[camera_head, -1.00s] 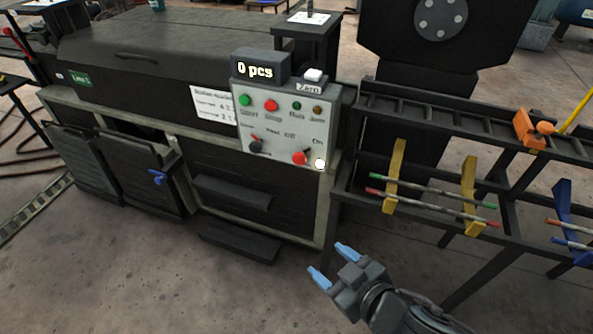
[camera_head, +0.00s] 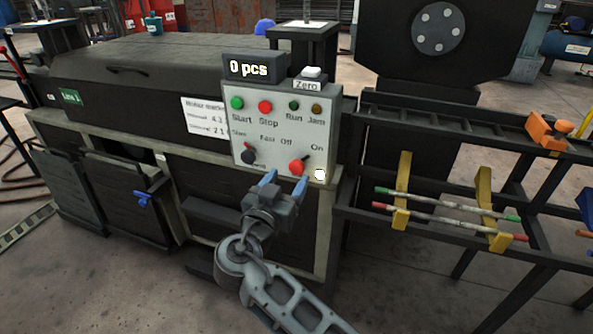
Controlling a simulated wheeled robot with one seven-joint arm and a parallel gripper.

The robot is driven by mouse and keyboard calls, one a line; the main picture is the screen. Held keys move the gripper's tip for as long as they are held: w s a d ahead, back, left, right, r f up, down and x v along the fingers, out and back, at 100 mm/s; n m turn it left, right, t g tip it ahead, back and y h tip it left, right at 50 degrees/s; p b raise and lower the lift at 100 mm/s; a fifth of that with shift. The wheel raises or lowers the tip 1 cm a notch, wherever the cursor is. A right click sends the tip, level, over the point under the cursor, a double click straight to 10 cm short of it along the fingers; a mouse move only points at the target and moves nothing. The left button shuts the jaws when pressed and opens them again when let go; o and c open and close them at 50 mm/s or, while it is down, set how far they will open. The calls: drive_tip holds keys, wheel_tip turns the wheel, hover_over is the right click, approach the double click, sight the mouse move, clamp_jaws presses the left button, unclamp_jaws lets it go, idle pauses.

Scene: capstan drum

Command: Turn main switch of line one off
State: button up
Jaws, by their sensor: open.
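The grey control panel (camera_head: 277,128) stands on the front of the dark machine with a green line sign (camera_head: 70,97). The main switch, a red rotary knob (camera_head: 296,167), is at the panel's lower right under the labels Off and On. Its dark handle tilts up and right, toward On. A small white round spot (camera_head: 320,175), apparently a lit lamp, is right of it. My gripper (camera_head: 288,179) is open and empty, its blue fingertips just below the knob in the picture. Whether they touch the panel I cannot tell.
A black rotary knob (camera_head: 249,157) sits left of the red one. Green Start (camera_head: 237,103) and red Stop (camera_head: 265,107) buttons are above. A counter (camera_head: 254,68) reads 0 pcs. A rack with coloured rods (camera_head: 447,205) stands close at the right.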

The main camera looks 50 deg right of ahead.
sight(295, 168)
drive_tip(key=shift+x, duration=3.2)
drive_tip(key=shift+c, duration=0.5)
drive_tip(key=c, duration=0.9)
